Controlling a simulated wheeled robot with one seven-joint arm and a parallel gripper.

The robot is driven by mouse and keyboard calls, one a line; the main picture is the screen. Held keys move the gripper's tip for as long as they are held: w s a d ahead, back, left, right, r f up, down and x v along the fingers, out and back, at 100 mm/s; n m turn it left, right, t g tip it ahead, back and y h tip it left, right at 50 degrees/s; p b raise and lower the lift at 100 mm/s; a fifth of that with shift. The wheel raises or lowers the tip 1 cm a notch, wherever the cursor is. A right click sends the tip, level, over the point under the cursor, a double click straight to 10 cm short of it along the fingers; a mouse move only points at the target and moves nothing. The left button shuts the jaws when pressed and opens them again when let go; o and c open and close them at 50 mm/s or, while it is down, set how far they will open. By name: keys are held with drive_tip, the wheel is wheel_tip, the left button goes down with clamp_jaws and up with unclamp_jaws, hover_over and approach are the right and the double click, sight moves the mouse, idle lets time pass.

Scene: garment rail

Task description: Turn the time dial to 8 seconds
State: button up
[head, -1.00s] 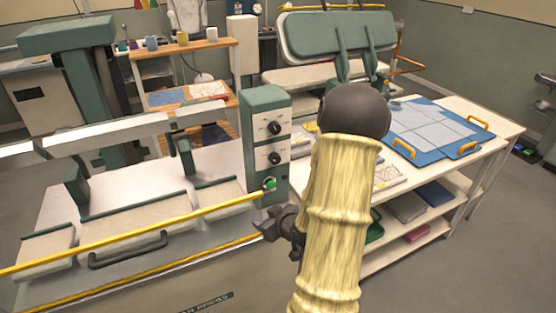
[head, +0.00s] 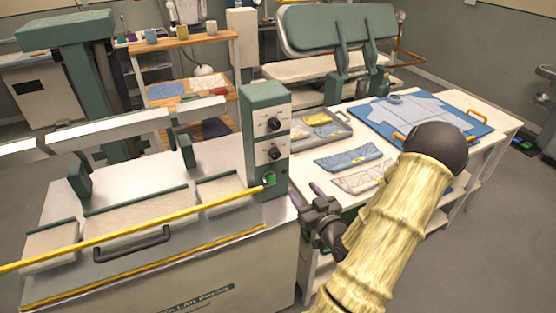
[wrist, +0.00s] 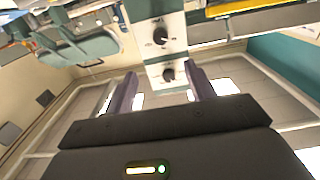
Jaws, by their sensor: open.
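A green control box (head: 264,95) stands at the right end of the collar press. Its white front panel carries an upper black dial (head: 274,125) and a lower black dial (head: 275,153); their lettering is too small to read, so I cannot tell which is the time dial. My gripper (head: 308,205) is to the lower right of the panel, apart from it, open and empty. In the wrist view both dials show ahead, one (wrist: 160,36) above the other (wrist: 168,74), and the open fingers of my gripper (wrist: 160,84) stand either side below them.
A green button (head: 269,179) sits below the dials. The press's yellow bar (head: 130,230) ends close by. On the right, a white table (head: 460,103) holds a grey tray (head: 345,136), folded fabric pieces (head: 348,158) and a blue board (head: 372,113).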

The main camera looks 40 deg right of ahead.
drive_tip(key=shift+w+b, duration=0.65)
drive_tip(key=shift+b, duration=0.95)
approach(276, 156)
drive_tip(key=p+x, duration=0.1)
drive_tip(key=x, duration=0.7)
drive_tip(key=shift+w+d+f, duration=0.1)
drive_tip(key=shift+w+d, duration=0.1)
drive_tip(key=shift+w, duration=0.1)
drive_tip(key=shift+c, duration=0.4)
drive_tip(key=c, duration=0.9)
